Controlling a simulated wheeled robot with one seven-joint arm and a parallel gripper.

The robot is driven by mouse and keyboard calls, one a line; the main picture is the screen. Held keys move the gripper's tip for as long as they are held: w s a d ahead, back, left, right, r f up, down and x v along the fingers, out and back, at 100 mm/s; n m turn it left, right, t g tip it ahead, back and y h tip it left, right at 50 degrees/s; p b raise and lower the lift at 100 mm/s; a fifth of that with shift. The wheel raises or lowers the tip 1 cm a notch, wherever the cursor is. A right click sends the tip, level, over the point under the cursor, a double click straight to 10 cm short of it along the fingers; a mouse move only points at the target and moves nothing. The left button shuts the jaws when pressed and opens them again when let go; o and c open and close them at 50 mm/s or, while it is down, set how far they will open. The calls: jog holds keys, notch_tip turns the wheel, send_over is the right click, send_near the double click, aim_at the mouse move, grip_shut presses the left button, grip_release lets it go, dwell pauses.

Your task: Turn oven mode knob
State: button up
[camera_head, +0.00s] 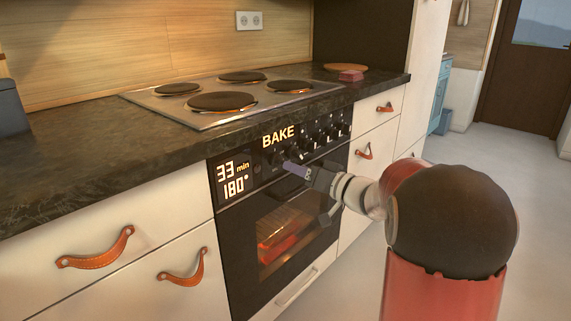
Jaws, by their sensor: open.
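The oven (262,208) is built into the counter, with a black control panel. Its lit panel reads BAKE (278,136), 33 min and 180°. A row of dark knobs (318,141) runs along the panel to the right of the display. My gripper (308,187) is open in front of the panel and upper door, reaching in from the right. One finger tip is close to the panel below the BAKE text. I cannot tell whether it touches a knob. The mode knob is not clearly distinguishable; my gripper may hide part of the panel there.
A hob (228,116) with round plates lies on the dark countertop (90,165). A red block (351,76) and a round board (345,67) sit at its far end. Drawers with leather pulls (97,250) flank the oven. The floor (510,185) at right is open.

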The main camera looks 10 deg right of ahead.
aim_at(280, 162)
jog(key=x, duration=0.5)
jog(key=shift+w+a, duration=0.1)
jog(key=shift+w, duration=0.05)
jog(key=c, duration=0.9)
